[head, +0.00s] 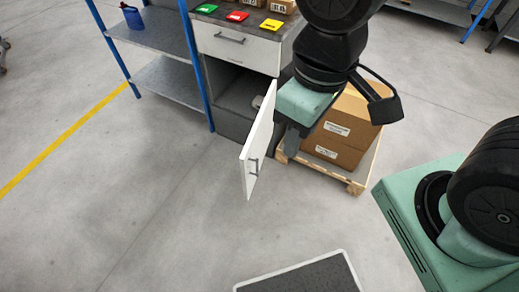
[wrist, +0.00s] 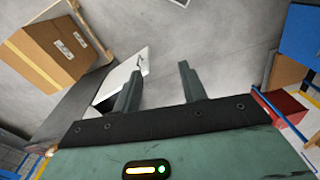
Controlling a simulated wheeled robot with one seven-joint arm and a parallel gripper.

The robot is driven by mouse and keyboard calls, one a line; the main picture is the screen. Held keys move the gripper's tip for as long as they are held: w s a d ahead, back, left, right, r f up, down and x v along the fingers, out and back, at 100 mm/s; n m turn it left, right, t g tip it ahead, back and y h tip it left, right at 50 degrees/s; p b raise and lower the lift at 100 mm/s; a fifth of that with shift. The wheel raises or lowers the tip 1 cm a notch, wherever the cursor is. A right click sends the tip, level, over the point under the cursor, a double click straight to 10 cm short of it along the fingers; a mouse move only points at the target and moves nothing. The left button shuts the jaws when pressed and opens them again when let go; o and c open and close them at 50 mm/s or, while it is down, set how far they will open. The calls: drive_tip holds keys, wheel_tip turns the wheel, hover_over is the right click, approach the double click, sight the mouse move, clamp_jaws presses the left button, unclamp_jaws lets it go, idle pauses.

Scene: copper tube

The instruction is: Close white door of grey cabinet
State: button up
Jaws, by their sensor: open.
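The grey cabinet (head: 236,120) stands at the top middle of the head view, with a white drawer front (head: 236,48) shut above an open compartment. Its white door (head: 258,145) is swung well out toward the camera, with a grey bar handle (head: 254,167) on its outer face. My gripper (head: 285,143) hangs just right of the door; part of it is hidden by the wrist. In the wrist view the gripper (wrist: 158,85) is open with nothing between the fingers. The white door (wrist: 128,72) shows there beside and behind the left finger; I cannot tell whether they touch.
Cardboard boxes (head: 340,128) on a wooden pallet (head: 355,185) stand right of the cabinet, close to my arm. A blue-post shelf (head: 165,75) stands left. A dark mat (head: 300,278) lies in front. The floor left of the door is clear.

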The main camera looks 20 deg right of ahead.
drive_tip(key=w+f+b, duration=0.1)
drive_tip(key=f, duration=0.1)
drive_tip(key=w+d+f+m+b, duration=0.1)
drive_tip(key=w+f, duration=0.1)
drive_tip(key=f, duration=0.1)
drive_tip(key=w+f+m+b, duration=0.1)
drive_tip(key=w+f, duration=0.1)
drive_tip(key=shift+w+d+f, duration=0.1)
drive_tip(key=shift+d+f, duration=0.25)
drive_tip(key=shift+d, duration=0.05)
clamp_jaws()
drive_tip(key=m+t+y+b, duration=0.5)
drive_tip(key=m+y+b, duration=0.2)
drive_tip(key=m+b, duration=0.5)
approach(249, 152)
drive_tip(key=shift+x, duration=2.8)
